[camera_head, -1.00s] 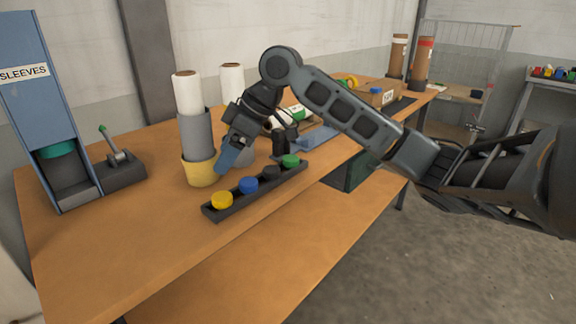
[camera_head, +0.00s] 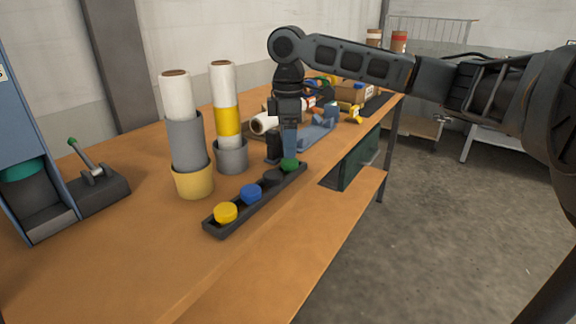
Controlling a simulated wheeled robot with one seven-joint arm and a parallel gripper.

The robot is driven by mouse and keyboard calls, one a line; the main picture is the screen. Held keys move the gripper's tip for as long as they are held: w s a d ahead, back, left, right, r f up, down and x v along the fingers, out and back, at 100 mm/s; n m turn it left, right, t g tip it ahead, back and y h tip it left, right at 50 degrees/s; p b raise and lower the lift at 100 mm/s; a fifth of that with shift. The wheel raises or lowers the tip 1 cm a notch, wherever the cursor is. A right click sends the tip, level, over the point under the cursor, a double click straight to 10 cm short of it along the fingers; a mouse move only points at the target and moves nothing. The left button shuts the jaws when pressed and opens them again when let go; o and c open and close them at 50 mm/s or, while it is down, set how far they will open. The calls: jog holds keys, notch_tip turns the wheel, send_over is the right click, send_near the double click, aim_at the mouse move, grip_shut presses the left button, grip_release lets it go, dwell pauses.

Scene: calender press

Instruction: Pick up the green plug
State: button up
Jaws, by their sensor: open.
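The green plug (camera_head: 290,165) sits at the far right end of a long dark tray (camera_head: 214,228) on the wooden bench. My gripper (camera_head: 289,152) points straight down over the green plug, with its blue-grey fingers just above or at the plug's top. The near finger hides the gap between the jaws, so I cannot tell whether they reach around the plug. The gripper is open and holds nothing.
The tray also holds a yellow plug (camera_head: 226,212), a blue plug (camera_head: 251,193) and a black plug (camera_head: 273,177). Tall rolls in a yellow cup (camera_head: 193,182) and a grey cup (camera_head: 231,156) stand left of my gripper. The bench front is clear.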

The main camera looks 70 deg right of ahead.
aim_at(291, 160)
jog(key=shift+s+f, duration=0.15)
jog(key=shift+f, duration=0.95)
jog(key=shift+s+f, duration=0.15)
jog(key=shift+f, duration=0.95)
jog(key=c, duration=1.1)
jog(key=shift+r, duration=0.1)
jog(key=shift+r, duration=0.5)
notch_tip(291, 160, up, 3)
jog(key=shift+f, duration=0.15)
jog(key=s+d+r, duration=0.2)
jog(key=d, duration=0.1)
jog(key=s+d+r, duration=0.2)
jog(key=s, duration=0.1)
jog(key=s+d+r, duration=0.3)
jog(key=shift+d+r, duration=0.1)
jog(key=shift+d, duration=0.25)
